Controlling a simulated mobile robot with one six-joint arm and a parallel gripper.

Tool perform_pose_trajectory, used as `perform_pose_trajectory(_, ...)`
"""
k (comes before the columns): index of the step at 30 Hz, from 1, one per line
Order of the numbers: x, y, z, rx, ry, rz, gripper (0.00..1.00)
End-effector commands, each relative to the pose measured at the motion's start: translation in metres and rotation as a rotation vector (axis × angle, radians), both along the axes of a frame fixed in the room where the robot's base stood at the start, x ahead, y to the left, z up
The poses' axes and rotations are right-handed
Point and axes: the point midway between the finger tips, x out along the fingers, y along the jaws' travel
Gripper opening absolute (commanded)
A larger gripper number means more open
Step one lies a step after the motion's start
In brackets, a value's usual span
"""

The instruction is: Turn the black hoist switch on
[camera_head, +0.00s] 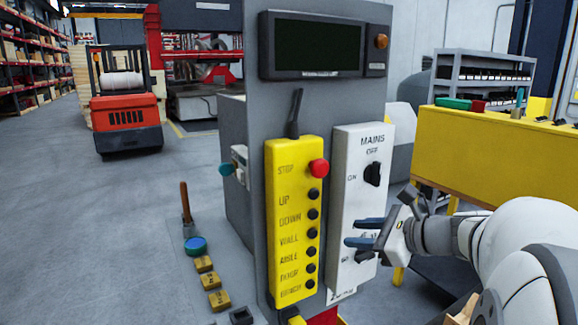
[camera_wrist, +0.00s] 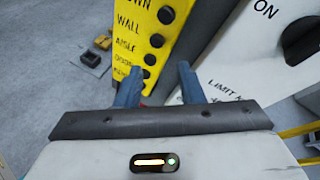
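A white switch box (camera_head: 350,150) marked MAINS, OFF and ON carries a black rotary switch (camera_head: 373,174). No label reading "hoist" is legible. In the wrist view, the white box (camera_wrist: 235,70) shows at the right, with a black switch (camera_wrist: 300,38) near the edge and ON and LIMIT lettering. My gripper (camera_head: 352,232) has its two blue fingers apart and empty, in front of the lower part of the white box, below the rotary switch. The gripper hides part of the lower lettering. In the wrist view the open fingers (camera_wrist: 160,70) point towards the yellow pendant's lower buttons; contact is unclear.
A yellow pendant (camera_head: 285,220) with a red stop button (camera_head: 319,168) and several black buttons hangs left of the white box. A dark screen (camera_head: 315,45) is above. A yellow bench (camera_head: 480,155) stands right. A lever and floor pedals (camera_head: 205,264) lie left; open floor is beyond.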

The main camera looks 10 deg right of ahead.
Motion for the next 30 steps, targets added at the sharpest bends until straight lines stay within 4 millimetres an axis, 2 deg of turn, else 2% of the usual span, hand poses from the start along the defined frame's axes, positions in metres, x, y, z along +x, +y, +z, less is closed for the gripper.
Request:
perform_pose_trajectory(1, 0.009, -0.025, 0.019, 0.109, -0.02, -0.093, 0.35)
perform_pose_trajectory(3, 0.017, -0.054, 0.042, 0.254, -0.053, -0.195, 0.35)
perform_pose_trajectory(6, 0.023, -0.088, 0.067, 0.406, -0.1, -0.291, 0.35)
perform_pose_trajectory(10, 0.024, -0.112, 0.083, 0.512, -0.138, -0.353, 0.35)
perform_pose_trajectory(14, 0.033, -0.114, 0.088, 0.539, -0.146, -0.363, 0.35)
perform_pose_trajectory(24, 0.082, -0.095, 0.088, 0.537, -0.144, -0.362, 0.35)
perform_pose_trajectory(30, 0.096, -0.09, 0.087, 0.534, -0.145, -0.364, 0.35)
